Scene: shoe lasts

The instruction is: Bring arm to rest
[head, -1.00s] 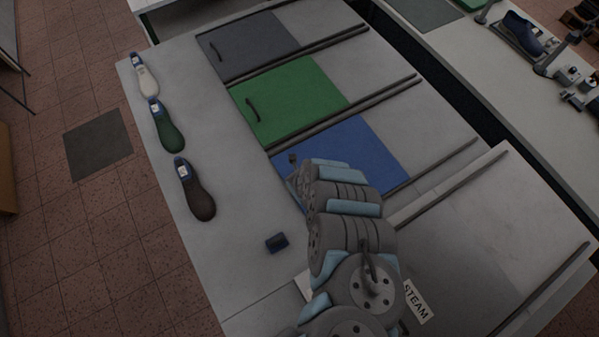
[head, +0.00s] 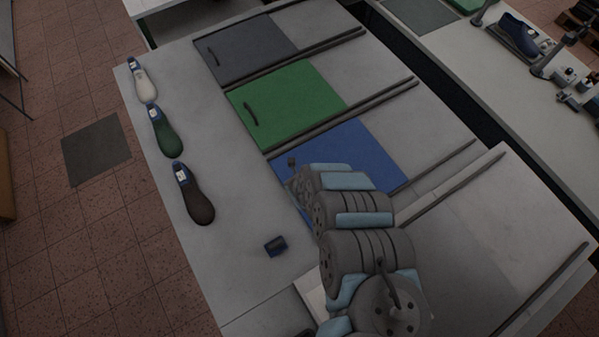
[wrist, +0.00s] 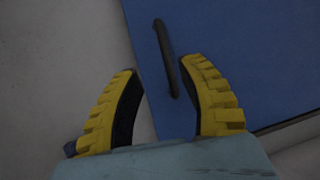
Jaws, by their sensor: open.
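My gripper (wrist: 168,85) shows in the wrist view as two yellow ribbed fingers with dark inner pads, spread apart with nothing between them. It is above the left edge of the blue panel (wrist: 250,60), and the panel's dark handle (wrist: 166,55) appears just beyond and between the fingertips. In the head view my grey and light-blue arm reaches up from the bottom over the blue panel (head: 350,150). The arm hides the gripper's fingers there and part of the panel.
Three shoe lasts, white (head: 146,84), green (head: 167,135) and dark brown (head: 197,200), lie along the worktop's left side. A small dark blue block (head: 276,245) lies left of my arm. Grey (head: 245,50) and green (head: 285,103) panels lie behind the blue one. The worktop's left-middle strip is clear.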

